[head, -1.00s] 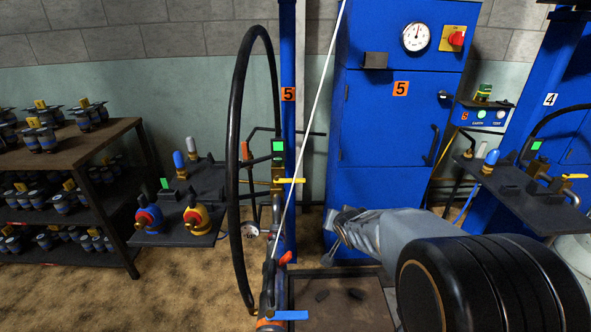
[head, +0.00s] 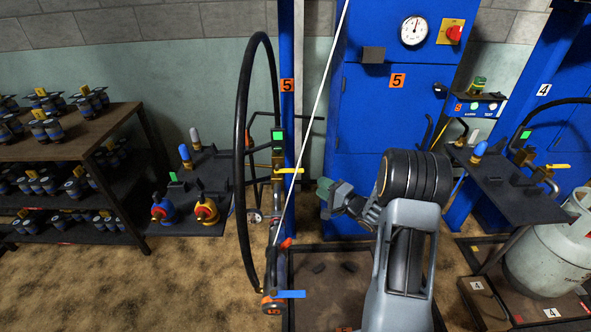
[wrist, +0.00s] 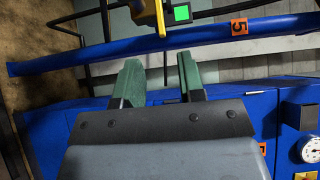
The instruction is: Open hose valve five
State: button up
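A yellow lever (head: 289,171) sticks out sideways to the right from a brass fitting below a green-lit box (head: 278,136), on the blue post (head: 287,110) marked 5. The lever shows at the top of the wrist view (wrist: 160,18). A blue lever (head: 291,294) lies level on a fitting at the hose's lower end. Which lever is the hose valve is not labelled. My gripper (head: 325,190) is to the right of the post, a little lower than the yellow lever and apart from it. In the wrist view my gripper (wrist: 161,78) is open and empty.
A black hose (head: 242,150) loops left of the post. A thin white rod (head: 318,120) slants in front of it. A blue cabinet (head: 384,130) stands behind my arm. A small shelf (head: 190,222) with blue and yellow regulators is at left; a gas cylinder (head: 550,250) is at right.

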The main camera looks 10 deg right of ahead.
aim_at(295, 170)
jog(key=b+x, duration=0.2)
jog(key=x, duration=1)
jog(key=shift+w+a, duration=0.25)
jog(key=shift+w, duration=0.05)
jog(key=shift+c, duration=0.5)
grip_shut()
